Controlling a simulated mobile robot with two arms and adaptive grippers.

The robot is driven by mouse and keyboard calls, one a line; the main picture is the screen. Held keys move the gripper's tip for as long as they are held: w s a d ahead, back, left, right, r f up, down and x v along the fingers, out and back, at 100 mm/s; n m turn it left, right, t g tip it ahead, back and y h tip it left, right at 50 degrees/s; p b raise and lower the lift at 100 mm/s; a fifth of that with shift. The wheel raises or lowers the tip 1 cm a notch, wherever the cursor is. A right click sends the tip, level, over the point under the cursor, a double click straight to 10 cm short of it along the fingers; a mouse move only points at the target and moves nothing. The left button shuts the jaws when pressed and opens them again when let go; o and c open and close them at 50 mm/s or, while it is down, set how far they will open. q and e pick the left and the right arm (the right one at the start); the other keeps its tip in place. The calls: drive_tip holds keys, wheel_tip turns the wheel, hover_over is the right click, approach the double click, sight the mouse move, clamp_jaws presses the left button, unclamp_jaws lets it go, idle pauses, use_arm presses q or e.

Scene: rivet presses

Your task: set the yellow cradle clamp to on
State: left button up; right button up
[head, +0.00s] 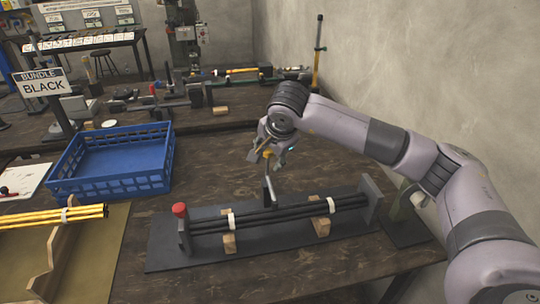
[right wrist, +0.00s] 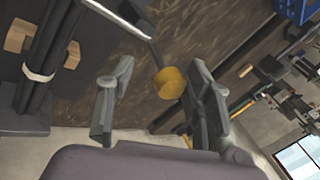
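The cradle clamp's yellow knob (head: 267,153) shows at the right gripper in the head view, above a dark lever (head: 270,190) on the black bundle's fixture. My right gripper (head: 266,158) reaches down from the right over the fixture. In the right wrist view, the yellow knob (right wrist: 169,83) lies between the two spread fingers (right wrist: 160,95), close to the right-hand one. The left-hand finger is clearly apart from it; contact on the right is unclear. The gripper is open. My left gripper is not in view.
Black rods (head: 285,213) with white ties rest on wooden blocks over a dark baseplate (head: 175,255). A red knob (head: 179,209) tops the left end post. A blue crate (head: 113,160) stands at left, behind yellow rods (head: 40,217). Bare table lies behind the fixture.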

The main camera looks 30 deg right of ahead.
drive_tip(key=v, duration=1.1)
drive_tip(key=shift+s+r, duration=0.25)
drive_tip(key=shift+r, duration=0.05)
drive_tip(key=shift+a, duration=0.1)
